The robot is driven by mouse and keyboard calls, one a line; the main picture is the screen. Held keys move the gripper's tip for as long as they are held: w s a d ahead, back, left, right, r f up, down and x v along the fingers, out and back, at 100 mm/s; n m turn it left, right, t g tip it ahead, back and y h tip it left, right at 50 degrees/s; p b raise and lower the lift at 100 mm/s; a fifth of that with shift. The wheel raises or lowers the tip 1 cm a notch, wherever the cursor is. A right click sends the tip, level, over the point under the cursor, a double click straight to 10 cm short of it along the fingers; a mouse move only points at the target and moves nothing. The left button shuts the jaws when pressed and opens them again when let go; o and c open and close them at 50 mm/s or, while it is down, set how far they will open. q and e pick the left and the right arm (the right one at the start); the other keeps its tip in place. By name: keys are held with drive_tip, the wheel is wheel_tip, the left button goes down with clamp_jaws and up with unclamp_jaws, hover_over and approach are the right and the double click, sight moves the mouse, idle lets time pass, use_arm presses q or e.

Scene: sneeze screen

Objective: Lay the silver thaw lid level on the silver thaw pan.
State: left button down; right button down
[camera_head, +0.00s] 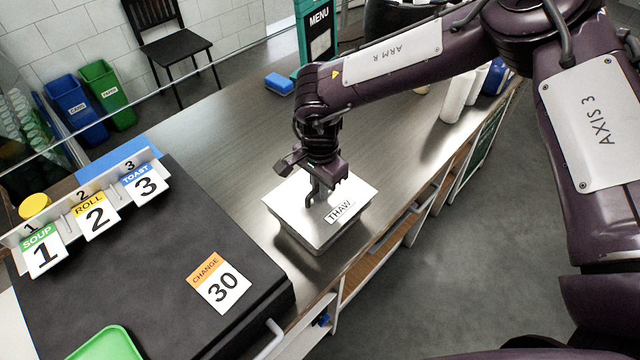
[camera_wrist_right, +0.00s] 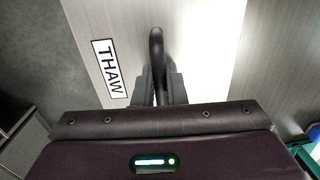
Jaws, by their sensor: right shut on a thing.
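The silver thaw lid (camera_head: 322,226) is a flat square plate with a THAW label, and it lies over the silver thaw pan (camera_head: 312,247) on the counter. The pan's side shows below the lid's near edges; I cannot tell whether the lid is fully seated. My right gripper (camera_head: 315,196) is above the lid, shut on its dark upright handle. In the right wrist view the lid (camera_wrist_right: 205,60) fills much of the picture, and the fingers (camera_wrist_right: 157,85) close around the handle. My left gripper is not in view.
A dark box (camera_head: 130,270) with numbered cards and a CHANGE card stands left of the pan. A blue sponge-like block (camera_head: 279,84) and a MENU stand (camera_head: 318,40) are farther back. White cylinders (camera_head: 460,92) stand at the right. The counter (camera_head: 230,130) behind the pan is clear.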

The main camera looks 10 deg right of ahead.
drive_tip(key=shift+f+b, duration=0.6)
drive_tip(key=shift+f, duration=0.25)
drive_tip(key=c, duration=1.4)
unclamp_jaws()
wheel_tip(320, 180, up, 7)
drive_tip(key=b, duration=0.2)
drive_tip(key=shift+b, duration=0.3)
drive_tip(key=shift+r, duration=0.45)
